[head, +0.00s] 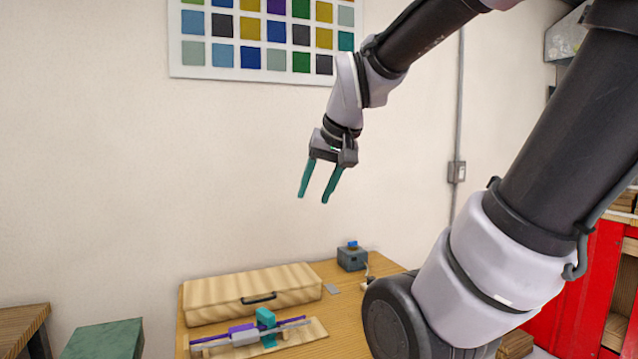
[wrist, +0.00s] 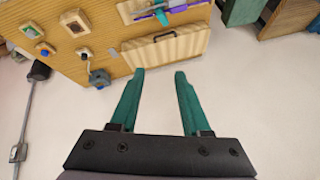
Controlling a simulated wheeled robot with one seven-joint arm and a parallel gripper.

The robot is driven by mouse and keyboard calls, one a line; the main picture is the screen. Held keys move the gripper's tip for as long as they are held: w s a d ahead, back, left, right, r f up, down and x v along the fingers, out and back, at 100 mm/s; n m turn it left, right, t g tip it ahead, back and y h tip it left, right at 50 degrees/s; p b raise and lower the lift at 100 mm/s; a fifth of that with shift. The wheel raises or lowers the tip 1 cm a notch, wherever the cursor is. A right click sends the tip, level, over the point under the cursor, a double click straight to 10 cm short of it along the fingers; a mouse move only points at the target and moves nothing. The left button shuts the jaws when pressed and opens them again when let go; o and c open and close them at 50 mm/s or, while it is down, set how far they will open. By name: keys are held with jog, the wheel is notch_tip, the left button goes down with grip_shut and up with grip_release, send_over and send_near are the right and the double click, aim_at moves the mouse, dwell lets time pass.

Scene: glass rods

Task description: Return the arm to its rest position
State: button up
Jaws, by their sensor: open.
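My gripper (head: 317,190) hangs in the air in front of the wall, well above the table (head: 345,311), with its two teal fingers pointing down. The fingers are apart and nothing is between them. In the wrist view my gripper (wrist: 160,75) is also open and empty, with the table (wrist: 62,66) beyond its fingertips. My arm comes down from the upper right of the head view and bends at the wrist.
On the table are a wooden case (head: 225,297) with a dark handle, a board (head: 310,331) bearing rods and a teal block (head: 266,326), and a grey box (head: 352,258) with a blue top. A red cabinet (head: 572,290) stands at right. The air around my gripper is clear.

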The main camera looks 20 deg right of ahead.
jog(key=shift+m+y, duration=0.3)
jog(key=shift+y, duration=0.2)
jog(key=s, duration=0.1)
jog(key=s+r, duration=0.1)
jog(key=s+a, duration=0.1)
jog(key=shift+s+r, duration=0.35)
jog(key=shift+r, duration=0.05)
jog(key=shift+t, duration=0.3)
dwell(0.8)
